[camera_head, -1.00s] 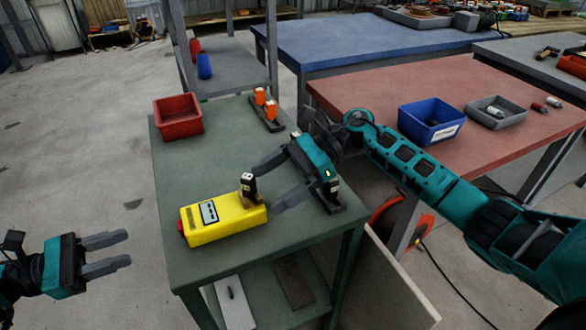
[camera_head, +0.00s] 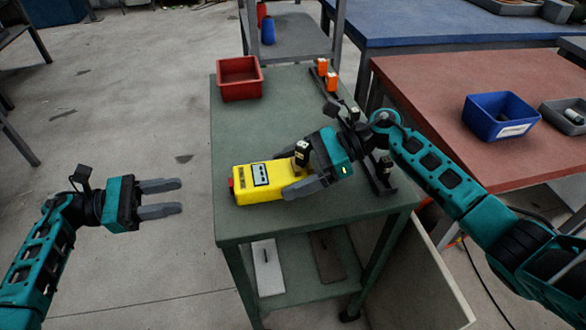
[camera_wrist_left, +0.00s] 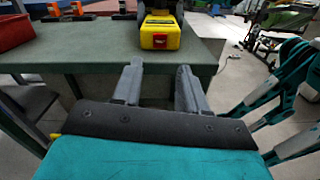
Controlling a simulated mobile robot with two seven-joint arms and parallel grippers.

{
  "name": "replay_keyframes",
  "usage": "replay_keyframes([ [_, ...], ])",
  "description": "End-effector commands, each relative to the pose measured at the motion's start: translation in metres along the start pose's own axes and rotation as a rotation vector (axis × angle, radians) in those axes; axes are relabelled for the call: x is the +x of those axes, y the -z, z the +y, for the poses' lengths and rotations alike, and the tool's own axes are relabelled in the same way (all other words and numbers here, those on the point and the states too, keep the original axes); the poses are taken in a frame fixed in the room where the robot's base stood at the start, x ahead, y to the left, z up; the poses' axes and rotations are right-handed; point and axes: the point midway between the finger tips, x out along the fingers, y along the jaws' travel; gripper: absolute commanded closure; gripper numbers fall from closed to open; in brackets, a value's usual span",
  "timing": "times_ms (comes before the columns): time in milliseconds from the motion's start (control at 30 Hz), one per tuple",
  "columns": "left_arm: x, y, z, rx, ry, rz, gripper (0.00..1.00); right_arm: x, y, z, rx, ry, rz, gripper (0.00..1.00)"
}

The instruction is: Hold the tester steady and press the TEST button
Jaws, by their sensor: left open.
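The yellow tester (camera_head: 262,183) lies on the green table, with a small display on top and a red button (camera_head: 230,184) on its left end. A black upright piece (camera_head: 302,153) stands at its right end. The tester also shows ahead in the left wrist view (camera_wrist_left: 157,25), red button facing me. My left gripper (camera_head: 182,197) is open and empty, left of the table, fingers pointing toward the red button.
The green table (camera_head: 272,117) carries a red bin (camera_head: 240,78) at the back left. Orange-topped parts (camera_head: 332,82) and a dark rail are along its right side. A blue bin (camera_head: 499,116) sits on the red table (camera_head: 430,100).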

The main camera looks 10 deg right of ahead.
Motion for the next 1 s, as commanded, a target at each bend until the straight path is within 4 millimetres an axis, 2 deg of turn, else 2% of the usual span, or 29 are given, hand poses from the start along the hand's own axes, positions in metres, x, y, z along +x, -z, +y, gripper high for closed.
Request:
replay_keyframes([
  [67,0.0000,0.0000,0.0000,0.000,0.000,0.000,0.57,-0.0002,-0.0001,0.0000,0.000,0.000,0.000,0.22],
  [500,0.0000,0.0000,0.0000,0.000,0.000,0.000,0.59,-0.0005,-0.0002,-0.0001,-0.001,0.000,0.000,0.62],
  [900,0.0001,0.0000,0.0000,0.000,0.000,0.000,0.98,-0.0006,-0.0003,-0.0003,-0.001,0.001,0.000,0.62],
  [1000,0.0000,0.0000,0.0000,0.000,0.000,0.000,1.00,-0.0007,-0.0003,-0.0003,-0.001,0.001,0.000,0.62],
])
